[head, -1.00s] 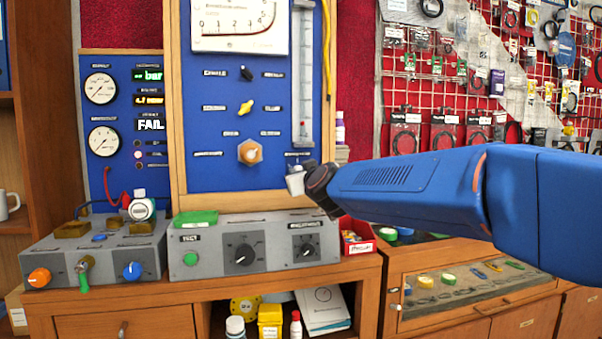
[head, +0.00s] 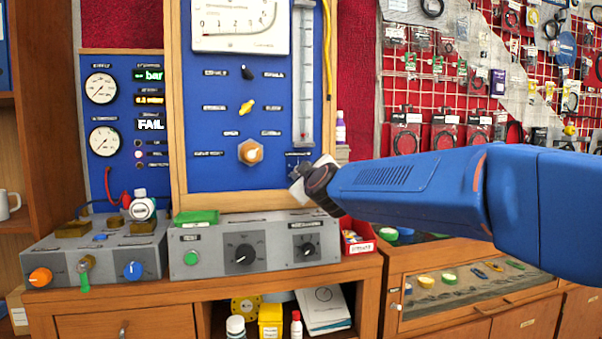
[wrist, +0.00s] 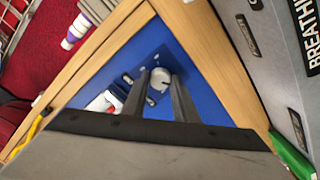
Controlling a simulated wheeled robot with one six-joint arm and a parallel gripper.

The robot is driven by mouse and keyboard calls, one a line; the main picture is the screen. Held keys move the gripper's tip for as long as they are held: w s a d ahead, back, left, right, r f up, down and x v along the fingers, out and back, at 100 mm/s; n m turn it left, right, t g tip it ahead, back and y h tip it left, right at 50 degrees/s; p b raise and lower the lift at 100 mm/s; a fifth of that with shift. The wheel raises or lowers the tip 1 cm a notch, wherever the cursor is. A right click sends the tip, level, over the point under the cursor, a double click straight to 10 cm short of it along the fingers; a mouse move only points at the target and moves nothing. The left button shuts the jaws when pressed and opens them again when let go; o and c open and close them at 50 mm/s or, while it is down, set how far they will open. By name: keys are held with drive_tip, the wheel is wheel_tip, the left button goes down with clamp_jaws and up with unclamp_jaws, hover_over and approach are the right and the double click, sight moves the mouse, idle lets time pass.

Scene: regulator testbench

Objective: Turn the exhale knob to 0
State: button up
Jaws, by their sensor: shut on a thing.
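My gripper (wrist: 161,76) is around a round silver knob (wrist: 159,84) with a dark mark on its face, near a corner of the blue panel. One finger is on each side, closed on it. In the head view my gripper (head: 300,187) is at the lower right of the blue panel (head: 215,178), and my wrist hides the knob there. No exhale label is legible beside this knob, and the number its mark points to cannot be read.
The panel also carries a black knob (head: 247,73), a yellow knob (head: 246,107), a brass hex fitting (head: 250,151) and a vertical flow tube (head: 303,75). A wooden frame (head: 178,100) edges the panel. A grey control box (head: 270,258) stands below, close to my gripper.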

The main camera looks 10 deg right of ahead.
drive_tip(key=shift+f, duration=0.2)
drive_tip(key=o, duration=1.1)
drive_tip(key=shift+r, duration=0.1)
drive_tip(key=shift+c, duration=0.2)
drive_tip(key=s, duration=1.7)
drive_tip(key=shift+s, duration=0.2)
